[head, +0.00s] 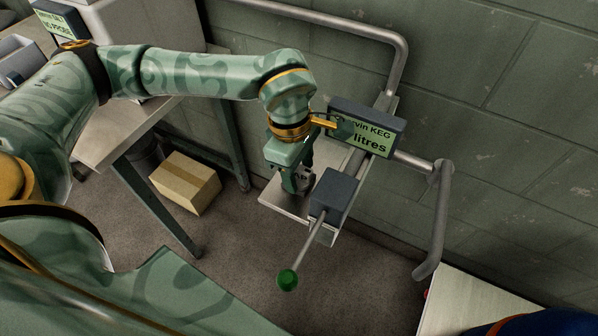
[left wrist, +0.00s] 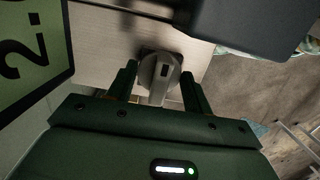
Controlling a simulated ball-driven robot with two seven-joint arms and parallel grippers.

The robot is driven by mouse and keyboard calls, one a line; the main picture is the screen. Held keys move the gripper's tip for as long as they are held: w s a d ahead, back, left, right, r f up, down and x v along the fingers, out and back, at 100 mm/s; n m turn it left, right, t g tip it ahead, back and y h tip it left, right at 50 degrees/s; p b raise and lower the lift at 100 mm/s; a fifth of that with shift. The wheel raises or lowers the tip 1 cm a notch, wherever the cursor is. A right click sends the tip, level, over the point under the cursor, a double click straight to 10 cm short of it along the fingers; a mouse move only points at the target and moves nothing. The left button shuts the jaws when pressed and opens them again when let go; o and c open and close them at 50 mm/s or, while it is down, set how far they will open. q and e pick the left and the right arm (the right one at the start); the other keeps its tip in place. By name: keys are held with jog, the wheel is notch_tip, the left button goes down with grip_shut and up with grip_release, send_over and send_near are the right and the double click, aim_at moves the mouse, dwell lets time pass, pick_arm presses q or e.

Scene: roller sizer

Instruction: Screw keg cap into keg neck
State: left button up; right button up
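My left gripper (head: 297,184) reaches down over a small pale shelf on a wall-side rail. In the left wrist view its two fingers (left wrist: 160,82) stand apart, one on each side of a grey round piece with a stem (left wrist: 161,72). Gaps show between the piece and the fingers, so it does not look clamped. This piece may be the keg cap; I cannot tell whether it sits in a neck. In the head view a grey bit of it (head: 303,181) shows at the fingers, mostly hidden. No separate keg neck is clearly visible. My right gripper is not in view.
A keg sign with "litres" (head: 367,132) stands close behind the gripper. A dark box (head: 334,195) with a green-knobbed lever (head: 288,280) sits right beside it. Grey rails (head: 441,215) run along the block wall. A cardboard box (head: 186,182) lies on the floor.

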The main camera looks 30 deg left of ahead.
aim_at(302, 169)
pick_arm(q)
jog(key=shift+c, duration=1.2)
jog(key=shift+w+r, duration=0.1)
jog(key=shift+r, duration=0.5)
notch_tip(302, 169, up, 3)
jog(key=shift+d+f+p, duration=0.1)
jog(key=shift+d+p, duration=0.05)
jog(key=shift+p, duration=0.6)
jog(key=s+d+r+p, duration=0.2)
jog(key=s+d+r, duration=0.1)
jog(key=s+r, duration=0.1)
jog(key=shift+d+r, duration=0.35)
jog(key=shift+r, duration=0.55)
jog(key=s+d+r, duration=0.1)
jog(key=s+d, duration=0.1)
jog(key=s+d+r, duration=0.1)
jog(key=s+d, duration=0.1)
jog(key=s+d+r+p, duration=0.1)
jog(key=s+d, duration=0.1)
jog(key=shift+r, duration=0.1)
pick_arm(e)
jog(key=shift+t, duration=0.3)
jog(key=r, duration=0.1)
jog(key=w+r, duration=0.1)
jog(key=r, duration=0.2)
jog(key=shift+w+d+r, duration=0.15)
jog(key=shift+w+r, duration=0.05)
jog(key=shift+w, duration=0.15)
